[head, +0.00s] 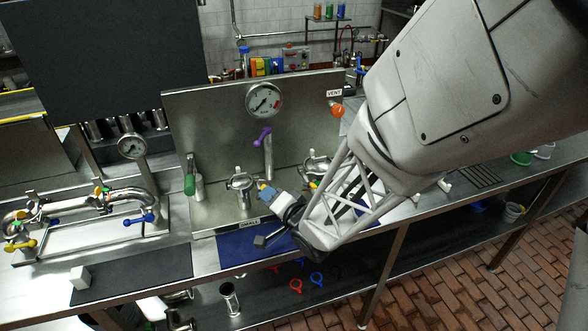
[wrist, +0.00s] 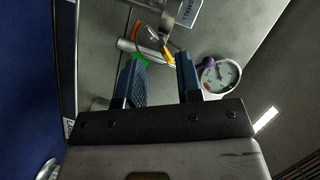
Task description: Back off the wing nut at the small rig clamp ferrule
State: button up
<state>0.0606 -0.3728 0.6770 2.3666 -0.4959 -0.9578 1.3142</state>
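A metal clamp ferrule (head: 240,181) stands on the steel rig, behind a label (head: 248,221) that seems to read SMALL. Its wing nut is too small to make out clearly in the head view. My gripper (head: 263,216) is in front of it, to its lower right, with fingers apart and nothing between them. In the wrist view my gripper (wrist: 158,66) is open. Beyond the fingertips are metal clamp parts (wrist: 171,16) beside a label, a yellow lever (wrist: 168,56) and a green handle (wrist: 139,60). I cannot tell which small part there is the wing nut.
A gauge (head: 264,100) and purple handle (head: 262,137) stand behind the clamp. A green handle (head: 190,184) is to its left. A second clamp (head: 315,165) is close to my arm on the right. A blue mat (head: 234,247) lies in front.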

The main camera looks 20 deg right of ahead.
jog(key=shift+s+d+r+n+g+h, duration=1.7)
jog(key=shift+s+d+r+g+h, duration=0.9)
jog(key=shift+s+d+r+h, duration=0.85)
jog(key=s+a+r+n+g+y, duration=0.1)
jog(key=s+r+n+g, duration=0.3)
jog(key=s, duration=0.9)
jog(key=shift+s+a+r+n+g, duration=0.3)
jog(key=shift+a+r+g, duration=0.65)
jog(key=shift+r, duration=1.25)
jog(key=shift+d+g, duration=0.25)
jog(key=shift+o, duration=0.4)
